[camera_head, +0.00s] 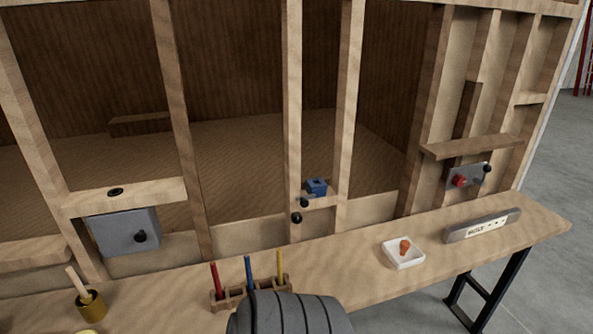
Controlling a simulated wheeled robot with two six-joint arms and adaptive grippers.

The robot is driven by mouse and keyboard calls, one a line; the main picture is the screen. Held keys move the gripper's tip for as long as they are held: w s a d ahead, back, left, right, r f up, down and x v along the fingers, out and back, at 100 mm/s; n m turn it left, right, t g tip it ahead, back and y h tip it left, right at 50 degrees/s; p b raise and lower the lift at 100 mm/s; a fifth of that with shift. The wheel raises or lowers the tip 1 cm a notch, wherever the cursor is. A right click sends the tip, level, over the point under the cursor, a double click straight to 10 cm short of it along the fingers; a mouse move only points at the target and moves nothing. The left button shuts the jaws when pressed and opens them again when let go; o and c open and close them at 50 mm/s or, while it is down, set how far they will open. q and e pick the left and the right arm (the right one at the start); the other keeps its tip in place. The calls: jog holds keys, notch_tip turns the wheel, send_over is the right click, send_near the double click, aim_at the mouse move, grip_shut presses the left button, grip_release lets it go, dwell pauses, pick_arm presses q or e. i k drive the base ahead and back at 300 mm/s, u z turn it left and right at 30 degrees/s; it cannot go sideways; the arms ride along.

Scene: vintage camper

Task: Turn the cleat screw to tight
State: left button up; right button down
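No part is labelled as the cleat screw, so I cannot tell for certain which one it is. A short wooden cleat (322,203) spans two studs near the middle, with a blue block (316,187) on it. A black knob (304,202) sits at the cleat's left end, and a second black knob (297,218) is just below it on the stud. Whether either is loose or tight cannot be told. Neither gripper shows. A dark ribbed part of my own body is at the bottom centre, apart from the knobs in the picture.
A wooden rack (251,292) with red, blue and yellow-handled tools stands on the bench. A white tray (404,259) holds an orange piece. A grey box (125,232) is at left, a plate with a red knob (460,181) at right. A labelled grey bar (482,226) lies at the bench's right.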

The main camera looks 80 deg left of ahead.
aim_at(295, 217)
jog(key=u, duration=0.75)
jog(key=i, duration=0.75)
jog(key=u, duration=0.9)
